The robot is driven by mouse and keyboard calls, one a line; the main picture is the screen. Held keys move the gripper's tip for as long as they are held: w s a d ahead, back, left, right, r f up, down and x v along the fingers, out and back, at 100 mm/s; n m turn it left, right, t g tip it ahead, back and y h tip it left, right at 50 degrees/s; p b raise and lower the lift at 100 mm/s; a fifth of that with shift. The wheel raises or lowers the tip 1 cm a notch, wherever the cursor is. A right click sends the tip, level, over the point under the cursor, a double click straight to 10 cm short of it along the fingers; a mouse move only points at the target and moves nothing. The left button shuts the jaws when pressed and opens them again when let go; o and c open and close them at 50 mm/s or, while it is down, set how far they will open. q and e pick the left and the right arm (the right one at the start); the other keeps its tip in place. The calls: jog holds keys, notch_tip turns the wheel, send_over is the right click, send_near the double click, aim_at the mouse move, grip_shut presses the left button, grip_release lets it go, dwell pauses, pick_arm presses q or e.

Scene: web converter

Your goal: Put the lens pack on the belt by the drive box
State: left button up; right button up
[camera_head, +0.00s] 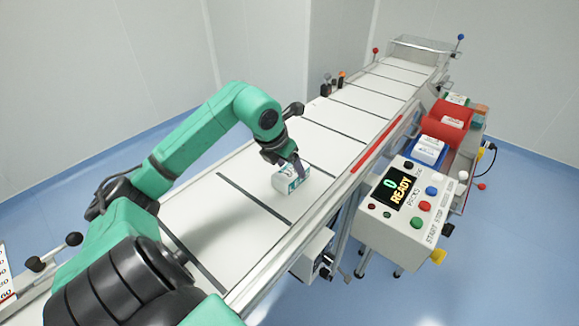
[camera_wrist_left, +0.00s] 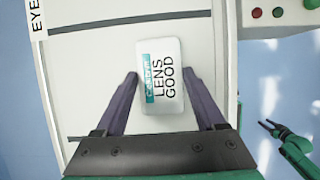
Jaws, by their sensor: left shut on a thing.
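The lens pack (camera_head: 290,181) is a small white box with a teal stripe, at the belt (camera_head: 240,218) in the head view. In the left wrist view the lens pack (camera_wrist_left: 161,78) shows its face reading "LENS GOOD". My left gripper (camera_head: 297,172) is shut on it, with one finger along each side. Whether the pack touches the belt is hard to tell. A white box (camera_head: 312,254) on the belt's near side, below the rail, may be the drive box. My right gripper (camera_wrist_left: 268,128) shows small at the right of the left wrist view, its fingers apart and empty.
A control box (camera_head: 408,205) with a READY display and coloured buttons stands right of the belt. Small dark items (camera_head: 332,84) stand at the belt's far edge. The belt around the pack is clear.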

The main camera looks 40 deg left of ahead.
pick_arm(q)
jog(key=shift+w+a+f, duration=0.1)
jog(key=shift+f, duration=0.05)
jog(key=o, duration=1.5)
pick_arm(e)
jog(key=shift+s+d, duration=0.35)
jog(key=shift+s, duration=0.25)
pick_arm(q)
jog(key=b+v, duration=0.1)
jog(key=v, duration=1.1)
jog(key=shift+b, duration=0.3)
pick_arm(e)
jog(key=shift+f, duration=0.8)
